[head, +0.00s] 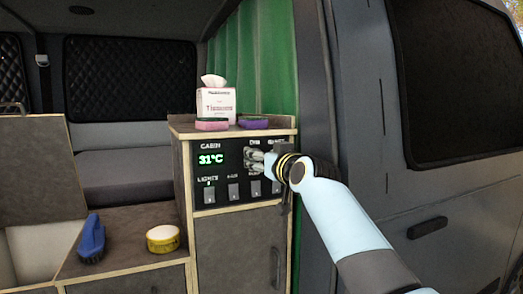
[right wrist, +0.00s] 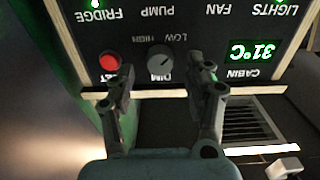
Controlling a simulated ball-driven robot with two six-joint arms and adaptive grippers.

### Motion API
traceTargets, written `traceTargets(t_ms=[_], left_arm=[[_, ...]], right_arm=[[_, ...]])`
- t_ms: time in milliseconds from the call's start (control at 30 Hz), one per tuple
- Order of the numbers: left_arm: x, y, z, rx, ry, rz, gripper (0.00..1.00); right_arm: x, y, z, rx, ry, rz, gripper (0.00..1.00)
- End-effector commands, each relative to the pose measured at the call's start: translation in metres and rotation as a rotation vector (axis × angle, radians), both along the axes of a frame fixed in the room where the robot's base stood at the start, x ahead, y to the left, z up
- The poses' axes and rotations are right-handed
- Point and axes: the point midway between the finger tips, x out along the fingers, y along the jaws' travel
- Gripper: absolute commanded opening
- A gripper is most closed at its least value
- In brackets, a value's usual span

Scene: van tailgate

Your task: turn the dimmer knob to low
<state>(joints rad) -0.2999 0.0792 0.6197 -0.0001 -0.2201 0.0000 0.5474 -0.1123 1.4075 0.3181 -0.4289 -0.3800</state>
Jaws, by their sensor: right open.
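The dimmer knob (right wrist: 160,60) is a dark round knob on the black control panel, under the DIM label. In the upside-down right wrist view its LOW and HIGH labels show beside it; where its pointer stands is too small to tell for sure. My right gripper (right wrist: 167,74) is open, with one finger on each side of the knob's place and a gap to the knob. In the head view my right gripper (head: 256,162) is in front of the panel's right part and hides the knob. My left gripper is not in view.
A red button (right wrist: 110,62) sits beside the knob, close to one finger. The panel (head: 222,178) has a green 31°C display and several switches. Above it stand a tissue box (head: 216,103) and sponges (head: 253,122). A brush (head: 91,240) and yellow tin (head: 162,239) lie lower left.

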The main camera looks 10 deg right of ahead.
Motion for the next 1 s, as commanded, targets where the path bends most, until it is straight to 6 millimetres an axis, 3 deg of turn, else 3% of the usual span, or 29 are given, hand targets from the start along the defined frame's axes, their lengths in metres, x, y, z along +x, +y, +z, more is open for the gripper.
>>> traceTargets(t_ms=[133, 433, 833, 1000], left_arm=[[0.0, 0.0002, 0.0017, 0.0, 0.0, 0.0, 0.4], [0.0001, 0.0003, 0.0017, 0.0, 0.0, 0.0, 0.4], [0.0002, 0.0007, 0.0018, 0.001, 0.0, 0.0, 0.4], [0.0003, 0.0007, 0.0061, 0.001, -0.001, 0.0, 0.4]], right_arm=[[0.0112, 0.0024, 0.0003, 0.001, 0.0, 0.0, 0.53], [0.0133, 0.0028, -0.0002, 0.0, 0.0, 0.0, 0.53], [0.013, 0.0026, -0.0001, 0.0, 0.0, 0.0, 0.02], [0.013, 0.0027, 0.0009, 0.044, 0.01, 0.0, 0.0]])
